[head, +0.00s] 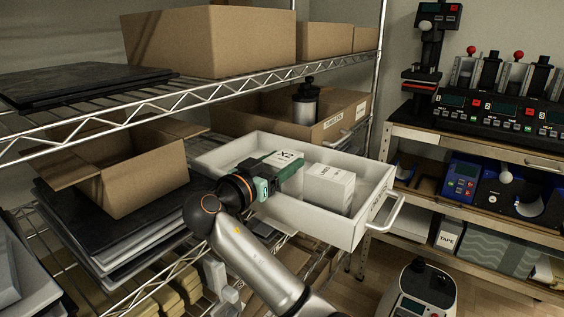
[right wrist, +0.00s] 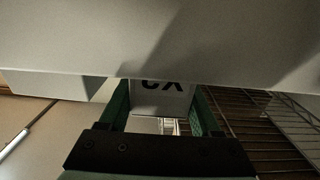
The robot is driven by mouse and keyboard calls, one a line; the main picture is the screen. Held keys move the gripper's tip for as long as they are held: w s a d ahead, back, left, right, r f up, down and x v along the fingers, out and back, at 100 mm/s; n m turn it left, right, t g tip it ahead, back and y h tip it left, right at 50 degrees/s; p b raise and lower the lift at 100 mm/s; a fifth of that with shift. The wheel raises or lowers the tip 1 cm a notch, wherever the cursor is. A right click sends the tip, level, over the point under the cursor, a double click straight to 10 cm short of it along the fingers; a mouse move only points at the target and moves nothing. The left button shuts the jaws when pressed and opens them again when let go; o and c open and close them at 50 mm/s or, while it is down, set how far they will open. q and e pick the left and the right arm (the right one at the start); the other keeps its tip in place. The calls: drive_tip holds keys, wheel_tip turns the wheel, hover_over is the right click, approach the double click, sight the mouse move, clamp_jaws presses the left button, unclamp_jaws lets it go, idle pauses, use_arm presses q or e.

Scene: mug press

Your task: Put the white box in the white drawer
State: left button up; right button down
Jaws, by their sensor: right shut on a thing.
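The white drawer (head: 352,232) is pulled out from the wire shelf in the head view, with its handle toward the right. My right gripper (head: 282,170) is over the drawer's left part, its green fingers shut on a white box (head: 284,158) marked X2. The right wrist view shows this box (right wrist: 160,97) between the green fingers. Whether its underside touches the drawer floor is hidden. A second white box (head: 328,187) with small print stands inside the drawer, right of my gripper. My left gripper is in neither view.
An open cardboard box (head: 135,180) sits on dark stacked trays at the left. A cardboard bin (head: 340,122) with a dark canister (head: 305,103) stands behind the drawer. The upper wire shelf (head: 230,85) lies above. A workbench (head: 480,145) with devices stands at right.

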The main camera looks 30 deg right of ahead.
drive_tip(key=c, duration=0.5)
unclamp_jaws()
drive_tip(key=shift+f, duration=0.1)
drive_tip(key=o, duration=0.4)
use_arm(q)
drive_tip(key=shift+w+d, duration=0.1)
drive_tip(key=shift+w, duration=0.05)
use_arm(e)
drive_tip(key=shift+a, duration=0.15)
use_arm(q)
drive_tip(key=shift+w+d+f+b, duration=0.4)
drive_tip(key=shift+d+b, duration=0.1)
drive_tip(key=shift+b, duration=0.55)
use_arm(e)
drive_tip(key=shift+v, duration=5.9)
